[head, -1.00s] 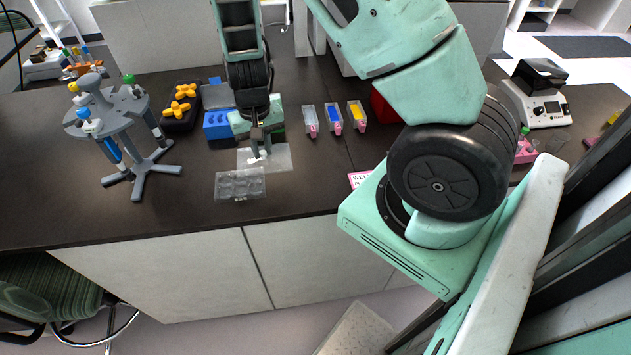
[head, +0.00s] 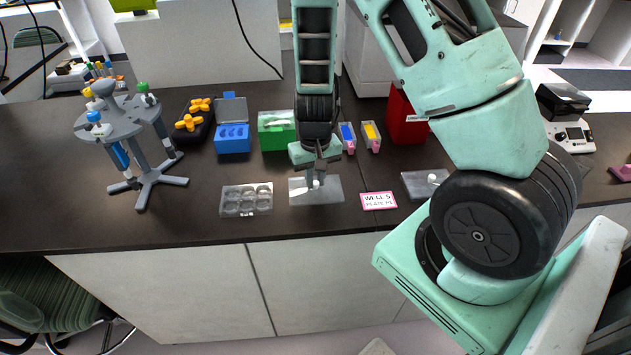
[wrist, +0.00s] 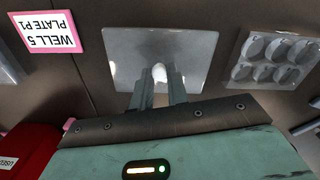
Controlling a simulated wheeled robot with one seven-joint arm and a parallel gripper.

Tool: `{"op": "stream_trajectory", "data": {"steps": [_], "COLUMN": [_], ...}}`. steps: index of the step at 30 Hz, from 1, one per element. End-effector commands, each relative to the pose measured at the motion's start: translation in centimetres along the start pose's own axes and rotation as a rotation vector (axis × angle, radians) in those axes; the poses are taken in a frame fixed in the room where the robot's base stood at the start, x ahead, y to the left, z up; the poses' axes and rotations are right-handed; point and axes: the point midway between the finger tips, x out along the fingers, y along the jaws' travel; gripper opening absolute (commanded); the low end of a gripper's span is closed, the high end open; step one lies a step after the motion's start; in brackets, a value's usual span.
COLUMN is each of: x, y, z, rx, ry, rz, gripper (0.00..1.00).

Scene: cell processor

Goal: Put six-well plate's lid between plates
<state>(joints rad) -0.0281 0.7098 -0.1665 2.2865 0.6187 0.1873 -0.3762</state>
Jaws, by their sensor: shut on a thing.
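The clear lid (head: 301,194) is a flat translucent sheet with a white knob. My gripper (head: 317,180) is shut on this knob from above. The wrist view shows the lid (wrist: 130,50) and my two fingers (wrist: 160,82) either side of the knob. The open six-well plate (head: 246,199), with its round wells bare, lies to the left of the lid in the head view. A second clear plate (head: 413,185) with a white knob lies to the right, partly behind my arm. The lid is between the two plates; whether it touches the bench I cannot tell.
A pink-edged "WELL 5 PLATE P1" label (head: 378,200) lies between the lid and the right plate. Behind are a blue box (head: 232,140), a green box (head: 276,138) and a red bin (head: 404,120). A grey pipette stand (head: 150,182) is at left.

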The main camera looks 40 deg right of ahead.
Motion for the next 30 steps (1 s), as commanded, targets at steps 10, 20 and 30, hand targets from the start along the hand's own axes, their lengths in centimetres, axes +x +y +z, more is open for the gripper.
{"op": "stream_trajectory", "data": {"steps": [10,20,30], "x": [1.5,1.8,1.2], "y": [0.0,0.0,0.0], "z": [0.0,0.0,-0.1], "rx": [0.0,-0.001,-0.001], "ry": [0.001,0.001,0.002], "rz": [-0.001,0.0,0.0], "gripper": [0.0,0.38,0.38]}}
